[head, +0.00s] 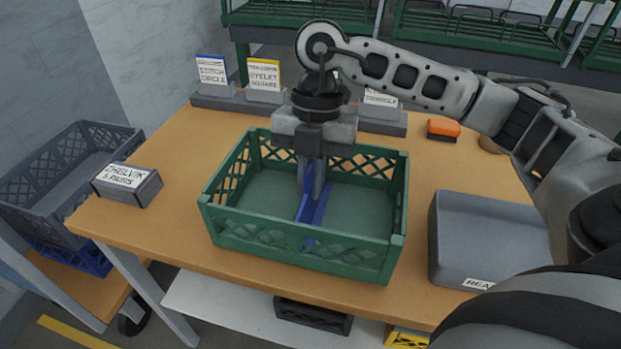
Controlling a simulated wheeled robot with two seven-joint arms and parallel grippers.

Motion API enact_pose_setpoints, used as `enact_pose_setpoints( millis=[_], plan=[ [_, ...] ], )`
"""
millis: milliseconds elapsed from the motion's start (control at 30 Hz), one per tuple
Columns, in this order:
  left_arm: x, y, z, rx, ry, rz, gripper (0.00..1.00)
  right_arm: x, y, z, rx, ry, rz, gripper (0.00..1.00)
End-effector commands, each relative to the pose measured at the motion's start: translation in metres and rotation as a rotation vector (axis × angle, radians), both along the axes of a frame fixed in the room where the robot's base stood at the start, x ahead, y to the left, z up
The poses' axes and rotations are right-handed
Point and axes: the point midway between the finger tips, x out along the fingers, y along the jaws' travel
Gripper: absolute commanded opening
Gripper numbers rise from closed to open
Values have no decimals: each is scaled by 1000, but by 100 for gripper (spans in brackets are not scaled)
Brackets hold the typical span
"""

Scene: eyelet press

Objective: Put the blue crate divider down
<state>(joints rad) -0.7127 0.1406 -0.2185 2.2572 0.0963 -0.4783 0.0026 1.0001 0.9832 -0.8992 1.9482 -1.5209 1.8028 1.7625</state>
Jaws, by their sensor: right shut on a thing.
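The blue crate divider (316,212) is inside the green crate (300,247) on the wooden table. It runs from the back towards the front wall, near the middle of the crate. My right gripper (317,190) points down into the crate from above and is shut on the divider's top part. The gripper covers part of the divider, and the crate's front wall partly hides its lower end. I cannot tell whether the divider touches the crate floor. My left gripper is not in view.
A grey bin (480,240) stands right of the crate. A labelled grey block (128,187) lies at the table's left. Card holders (240,101) line the back, with an orange object (443,127) at back right. A dark crate (70,170) stands beyond the left edge.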

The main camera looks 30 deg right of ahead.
Motion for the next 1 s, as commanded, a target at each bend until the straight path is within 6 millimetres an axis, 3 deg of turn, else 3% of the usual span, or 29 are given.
enact_pose_setpoints(
  millis=[200, 300, 667, 767, 1000],
  plan=[
    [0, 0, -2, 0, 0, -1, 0, 0, 0, -2, 1, -1, 0, 0],
    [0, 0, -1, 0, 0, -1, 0, 0, 0, -1, 1, -1, 0, 29],
    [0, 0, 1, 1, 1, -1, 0, 1, -1, 5, 0, -2, -1, 29],
    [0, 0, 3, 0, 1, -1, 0, 4, -3, 17, 1, -5, -2, 29],
    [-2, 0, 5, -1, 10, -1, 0, 13, -13, 68, 2, -5, -1, 29]
  ],
)
